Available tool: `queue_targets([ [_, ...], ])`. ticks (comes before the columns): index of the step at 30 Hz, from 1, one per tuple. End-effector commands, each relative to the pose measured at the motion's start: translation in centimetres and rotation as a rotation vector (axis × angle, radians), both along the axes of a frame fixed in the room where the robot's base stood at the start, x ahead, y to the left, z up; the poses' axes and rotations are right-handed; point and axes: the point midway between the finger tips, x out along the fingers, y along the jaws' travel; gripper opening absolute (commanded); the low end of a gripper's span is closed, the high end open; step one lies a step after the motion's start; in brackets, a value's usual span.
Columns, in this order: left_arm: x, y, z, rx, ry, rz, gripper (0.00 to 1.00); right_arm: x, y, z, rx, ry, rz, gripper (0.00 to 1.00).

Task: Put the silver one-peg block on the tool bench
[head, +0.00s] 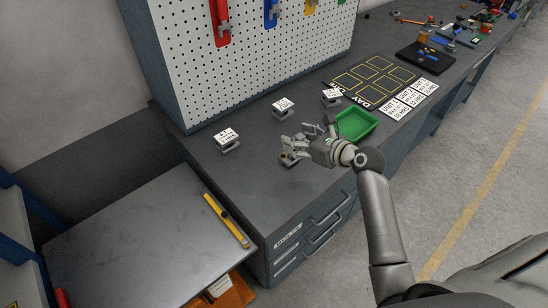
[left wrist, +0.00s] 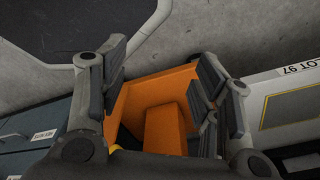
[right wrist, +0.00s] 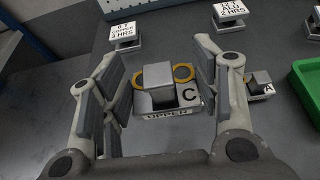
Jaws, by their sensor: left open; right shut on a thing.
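A silver block (right wrist: 168,100) with one raised square peg, marked C and UPPER, sits between the fingers of my right gripper (right wrist: 160,95) in the right wrist view. Gold-coloured rings show on both sides of its peg. In the head view the right gripper (head: 296,147) is low over the tool bench (head: 265,205), with the block (head: 288,160) partly hidden under the fingers. I cannot tell whether the block touches the bench top. My left gripper (left wrist: 160,95) is open, with an orange object (left wrist: 165,128) showing beyond its fingers; it is outside the head view.
A green tray (head: 373,123) stands right of the right gripper. Small silver stands with cards (head: 227,141) are behind it, and a block marked A (right wrist: 260,86) is nearby. A pegboard (head: 250,60) rises at the back. The bench's front left is clear.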

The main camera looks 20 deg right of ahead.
Motion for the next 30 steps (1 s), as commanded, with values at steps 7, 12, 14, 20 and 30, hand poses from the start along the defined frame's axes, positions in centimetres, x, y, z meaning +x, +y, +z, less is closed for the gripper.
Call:
queue_targets([
  [7, -0.3, 1.4, 1.5, 0.016, 0.005, 0.002, 0.58, 0.4, 6.1, -2.8, 0.002, 0.002, 0.001, 0.21],
  [12, -0.5, 1.7, 1.5, 0.02, 0.008, 0.004, 0.58, 0.7, 8.4, -5.8, 0.0, 0.0, 0.001, 0.21],
  [14, -0.5, 1.6, 1.5, 0.02, 0.009, 0.004, 0.58, 0.7, 8.9, -6.5, 0.0, -0.001, 0.001, 0.21],
  [20, -0.5, 1.4, 1.5, 0.018, 0.009, 0.005, 0.58, 0.9, 9.9, -7.7, 0.0, -0.003, 0.0, 0.21],
  [30, -0.6, 1.0, 1.2, 0.012, 0.01, 0.003, 0.58, 0.9, 10.3, -11.2, -0.002, -0.003, 0.0, 0.21],
])
